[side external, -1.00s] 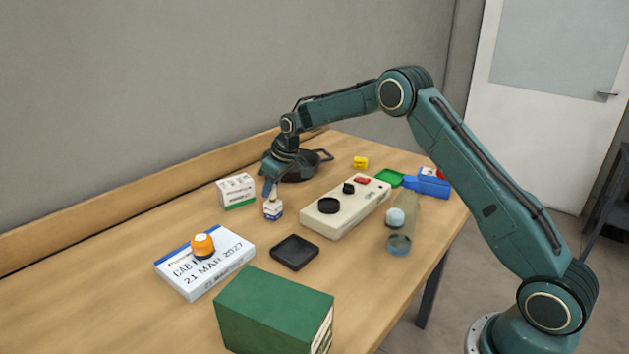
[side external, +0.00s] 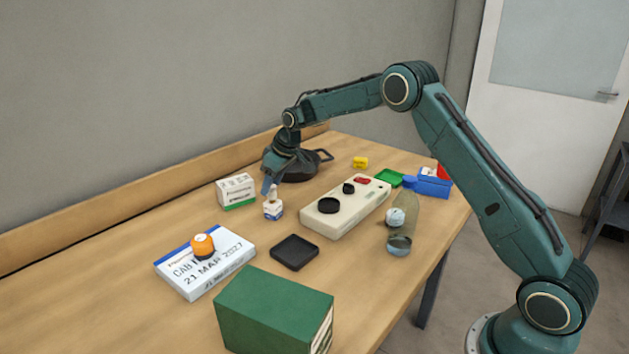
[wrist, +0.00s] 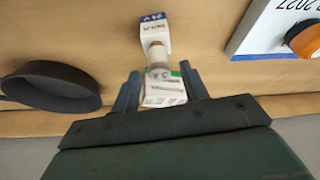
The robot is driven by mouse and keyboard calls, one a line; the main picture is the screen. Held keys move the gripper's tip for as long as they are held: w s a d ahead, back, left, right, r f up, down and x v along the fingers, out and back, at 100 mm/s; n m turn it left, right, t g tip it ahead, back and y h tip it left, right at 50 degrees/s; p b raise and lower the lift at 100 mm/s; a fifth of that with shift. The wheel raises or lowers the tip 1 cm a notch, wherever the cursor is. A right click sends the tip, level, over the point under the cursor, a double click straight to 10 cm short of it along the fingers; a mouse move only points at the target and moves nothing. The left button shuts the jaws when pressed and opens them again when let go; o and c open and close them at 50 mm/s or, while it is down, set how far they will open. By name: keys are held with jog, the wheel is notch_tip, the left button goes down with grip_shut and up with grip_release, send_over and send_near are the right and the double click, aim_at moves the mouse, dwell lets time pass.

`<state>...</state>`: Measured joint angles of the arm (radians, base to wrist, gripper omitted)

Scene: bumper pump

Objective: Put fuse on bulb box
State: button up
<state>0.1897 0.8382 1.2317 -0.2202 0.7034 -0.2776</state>
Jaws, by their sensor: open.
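The bulb box (side external: 273,210) is a small white and blue carton standing on the table near its middle. The fuse (side external: 273,193), a small pale cylinder, appears to stand upright on top of it. In the wrist view the fuse (wrist: 158,58) shows at the near end of the bulb box (wrist: 153,32), whose blue side bears lettering. My gripper (side external: 268,187) is just behind and above the fuse. In the wrist view my gripper (wrist: 160,88) is open, its fingers apart on either side, with the fuse's far part beyond the fingertips.
A white and green carton (side external: 238,190) stands close to the left, a dark pan (side external: 305,170) behind. A beige device (side external: 345,212) lies to the right, a black tray (side external: 294,252) in front.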

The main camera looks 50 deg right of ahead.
jog(key=v, duration=1)
jog(key=shift+s+r, duration=0.15)
jog(key=shift+r, duration=0.05)
jog(key=s+a+r, duration=0.2)
jog(key=s+r, duration=0.2)
jog(key=s, duration=0.3)
jog(key=s+a+r+m, duration=0.1)
jog(key=s+a+r, duration=0.1)
jog(key=s+r, duration=0.35)
jog(key=s+a+r, duration=0.3)
jog(key=s, duration=0.6)
jog(key=s+f+m, duration=0.1)
jog(key=s+f, duration=0.1)
jog(key=s, duration=0.8)
jog(key=s+a+f+m+t+h, duration=0.1)
jog(key=s+f, duration=0.2)
jog(key=s, duration=0.8)
jog(key=shift+s+a, duration=0.2)
jog(key=shift+a, duration=0.1)
jog(key=shift+f, duration=0.15)
